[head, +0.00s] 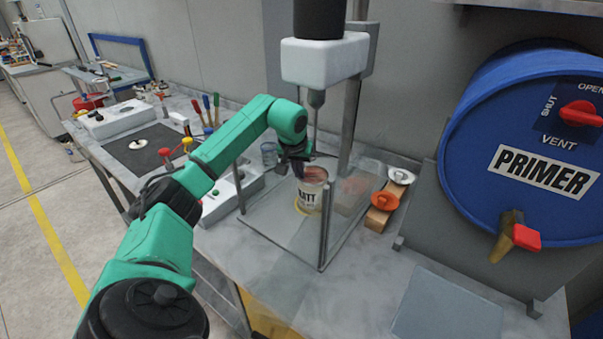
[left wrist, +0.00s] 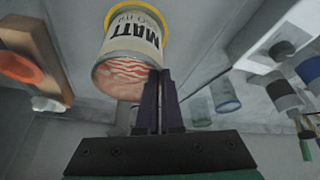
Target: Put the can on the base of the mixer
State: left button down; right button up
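The can (head: 311,192) is a pale open-topped tin with dark "MATT" lettering and a yellow band at its bottom. It is upright beneath the mixer (head: 325,62), inside the clear guard, and appears to be on or just above the base (head: 284,233). In the left wrist view the can (left wrist: 134,45) shows reddish, white-streaked contents. My left gripper (head: 298,175) reaches down to its rim. In the wrist view the fingers (left wrist: 160,88) are nearly together at the rim, with the can's wall seemingly pinched between them. My right gripper is out of view.
The mixer's shaft (head: 315,120) hangs close beside my gripper. A wooden block (head: 379,217) with orange and white discs stands right of the guard. A blue primer drum (head: 530,140) is farther right. A grey plate (head: 447,308) lies at the front right.

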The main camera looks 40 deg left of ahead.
pick_arm(q)
jog(key=shift+a+f, duration=0.15)
jog(key=c, duration=1.3)
grip_release()
jog(key=shift+w+f, duration=0.15)
jog(key=shift+f, duration=0.05)
jog(key=shift+c, duration=0.2)
jog(key=shift+w, duration=0.15)
jog(key=shift+s+r, duration=0.2)
jog(key=shift+r, duration=0.25)
jog(key=v, duration=1.1)
jog(key=shift+r+b, duration=0.3)
jog(key=shift+b, duration=0.1)
jog(key=shift+s, duration=0.1)
